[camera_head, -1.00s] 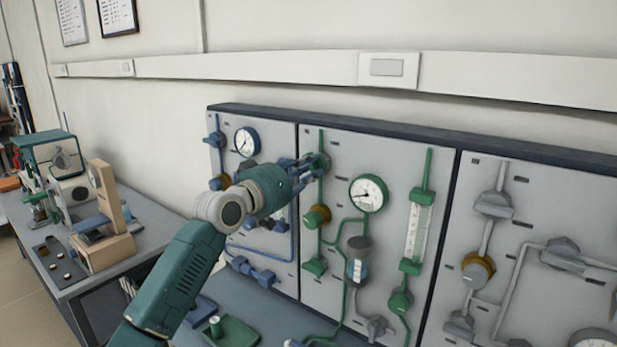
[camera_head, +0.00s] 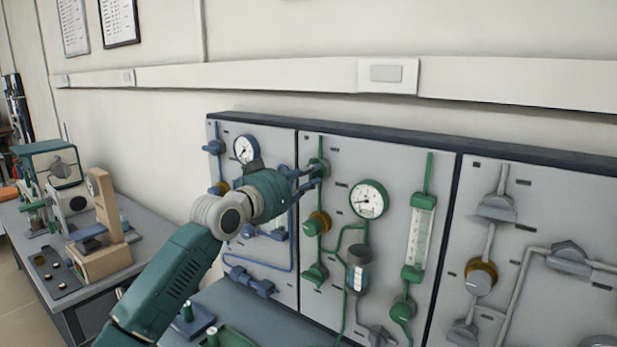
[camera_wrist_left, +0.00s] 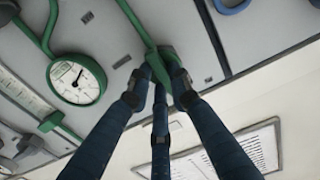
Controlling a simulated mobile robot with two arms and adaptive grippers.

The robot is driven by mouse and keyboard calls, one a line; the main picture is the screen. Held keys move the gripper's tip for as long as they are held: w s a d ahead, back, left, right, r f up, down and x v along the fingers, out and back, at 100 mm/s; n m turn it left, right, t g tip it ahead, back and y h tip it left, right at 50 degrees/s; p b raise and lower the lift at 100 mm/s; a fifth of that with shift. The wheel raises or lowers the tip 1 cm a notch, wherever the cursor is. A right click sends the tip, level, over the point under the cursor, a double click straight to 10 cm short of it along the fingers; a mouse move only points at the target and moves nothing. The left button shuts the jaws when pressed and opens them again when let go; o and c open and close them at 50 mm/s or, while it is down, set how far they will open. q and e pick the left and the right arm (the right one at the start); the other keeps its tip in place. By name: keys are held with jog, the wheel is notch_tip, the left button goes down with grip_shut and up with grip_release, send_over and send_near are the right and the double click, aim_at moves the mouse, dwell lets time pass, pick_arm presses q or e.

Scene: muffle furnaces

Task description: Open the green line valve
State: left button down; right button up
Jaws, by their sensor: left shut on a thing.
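The green line (camera_head: 428,170) runs over the middle panel, with a green valve (camera_head: 319,166) at the upper left end of its pipework. My left gripper (camera_head: 316,177) reaches this valve from the left and is shut on its handle. In the left wrist view, the gripper's dark fingers (camera_wrist_left: 162,82) close around the green handle (camera_wrist_left: 166,52). The fingertips hide part of the handle, so its exact angle is hard to tell. My right gripper is not in view.
A green-rimmed gauge (camera_head: 368,199) and a brass-coloured regulator (camera_head: 318,223) sit close to the valve. A blue-line panel (camera_head: 270,245) is behind my arm, and a grey-line panel (camera_head: 525,215) is at right. A side bench (camera_head: 140,262) with equipment stands at left.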

pick_arm(q)
jog(key=shift+f, duration=0.1)
jog(key=c, duration=1.6)
grip_release()
jog(key=shift+o, duration=0.2)
jog(key=shift+a, duration=0.1)
jog(key=v, duration=1.2)
